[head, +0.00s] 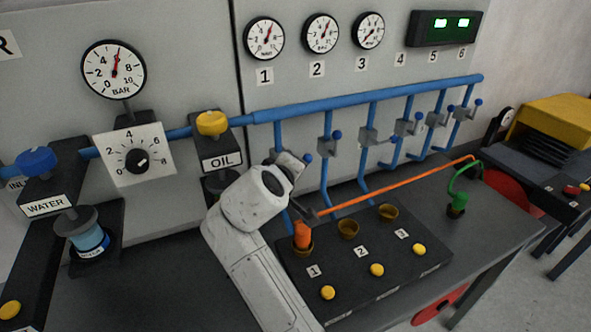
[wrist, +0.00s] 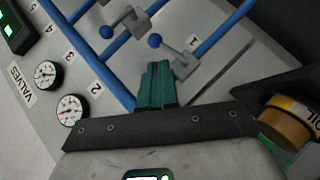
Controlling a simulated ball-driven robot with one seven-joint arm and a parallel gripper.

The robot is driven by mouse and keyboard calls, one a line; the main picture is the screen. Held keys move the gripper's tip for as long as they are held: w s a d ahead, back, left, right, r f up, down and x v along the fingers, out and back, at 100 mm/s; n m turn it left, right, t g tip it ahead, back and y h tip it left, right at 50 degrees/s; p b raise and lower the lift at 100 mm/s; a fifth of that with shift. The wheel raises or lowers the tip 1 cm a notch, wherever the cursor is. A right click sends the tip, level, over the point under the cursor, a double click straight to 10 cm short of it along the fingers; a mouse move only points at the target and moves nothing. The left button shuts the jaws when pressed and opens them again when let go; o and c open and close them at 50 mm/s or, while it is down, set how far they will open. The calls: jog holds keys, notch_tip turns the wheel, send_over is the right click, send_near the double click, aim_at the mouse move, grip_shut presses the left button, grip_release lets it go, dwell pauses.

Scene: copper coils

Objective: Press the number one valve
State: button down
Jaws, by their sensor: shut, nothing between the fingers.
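The number one valve (wrist: 179,63) is a grey block with a blue ball handle (wrist: 155,41) on a blue pipe in the wrist view. A small label "1" shows beside it. In the head view its blue ball (head: 308,158) shows just right of my gripper (head: 296,162), and most of its body is hidden behind the gripper. The green fingers of my gripper, which also show in the wrist view (wrist: 157,68), are shut with nothing between them. Their tips appear close to the valve and its ball. I cannot tell whether they touch.
More grey valves (head: 368,136) hang to the right under the blue pipe (head: 370,98). The yellow OIL knob (head: 212,123) is left of my gripper.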

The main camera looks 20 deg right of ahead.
jog(key=v, duration=0.6)
jog(key=shift+a+r+b, duration=0.2)
jog(key=shift+a+b, duration=0.05)
jog(key=shift+b, duration=0.15)
